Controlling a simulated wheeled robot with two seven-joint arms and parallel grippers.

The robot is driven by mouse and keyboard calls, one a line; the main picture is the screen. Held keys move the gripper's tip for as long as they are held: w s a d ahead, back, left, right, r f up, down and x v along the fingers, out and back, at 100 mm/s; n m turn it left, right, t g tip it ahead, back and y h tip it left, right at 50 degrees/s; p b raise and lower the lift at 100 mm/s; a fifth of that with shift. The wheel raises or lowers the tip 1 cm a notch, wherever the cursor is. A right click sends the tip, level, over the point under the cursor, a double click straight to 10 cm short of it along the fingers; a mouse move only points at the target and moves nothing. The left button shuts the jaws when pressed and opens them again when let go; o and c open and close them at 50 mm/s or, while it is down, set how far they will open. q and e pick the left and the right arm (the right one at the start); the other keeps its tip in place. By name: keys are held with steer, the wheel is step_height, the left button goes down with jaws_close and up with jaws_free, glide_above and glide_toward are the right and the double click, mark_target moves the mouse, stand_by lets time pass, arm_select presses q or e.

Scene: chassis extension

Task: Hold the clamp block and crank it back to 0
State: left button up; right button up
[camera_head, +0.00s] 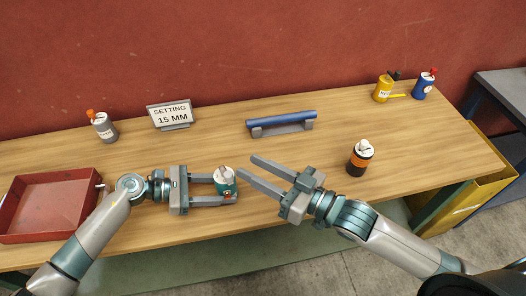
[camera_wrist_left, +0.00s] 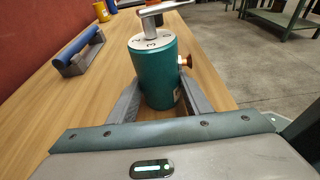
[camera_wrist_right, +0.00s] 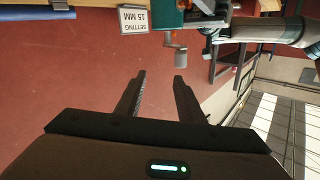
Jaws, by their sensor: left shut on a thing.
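The clamp block looks to be the teal cylinder (camera_head: 224,181) near the table's front edge, standing upright. In the left wrist view the teal cylinder (camera_wrist_left: 153,72) has a pale numbered top, a metal crank handle (camera_wrist_left: 162,8) reaching right, and an orange-and-dark knob on its right side. My left gripper (camera_head: 235,187) is shut on the cylinder, with one finger on each side. My right gripper (camera_head: 247,166) is open and empty, just right of the cylinder. In the right wrist view its fingers (camera_wrist_right: 160,76) are apart with nothing between them.
A sign (camera_head: 170,115) reads "SETTING 15 MM". A blue bar on a grey stand (camera_head: 281,124) is behind. An orange-black can (camera_head: 359,158), a yellow can (camera_head: 382,90) and a blue can (camera_head: 423,88) stand right. A grey can (camera_head: 104,128) and red tray (camera_head: 45,205) are left.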

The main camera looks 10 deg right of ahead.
steer(key=shift+w+a+r+m+g+h, duration=0.5)
steer(key=shift+w+a+r+m+g, duration=0.4)
steer(key=shift+w+a+r+g, duration=1.3)
steer(key=s+d+r+g+h, duration=0.4)
steer(key=s+d+r+g, duration=0.1)
steer(key=s+g, duration=0.1)
steer(key=shift+s+d+n+h, duration=0.15)
steer(key=shift+s+n+h, duration=0.15)
steer(key=shift+s, duration=0.45)
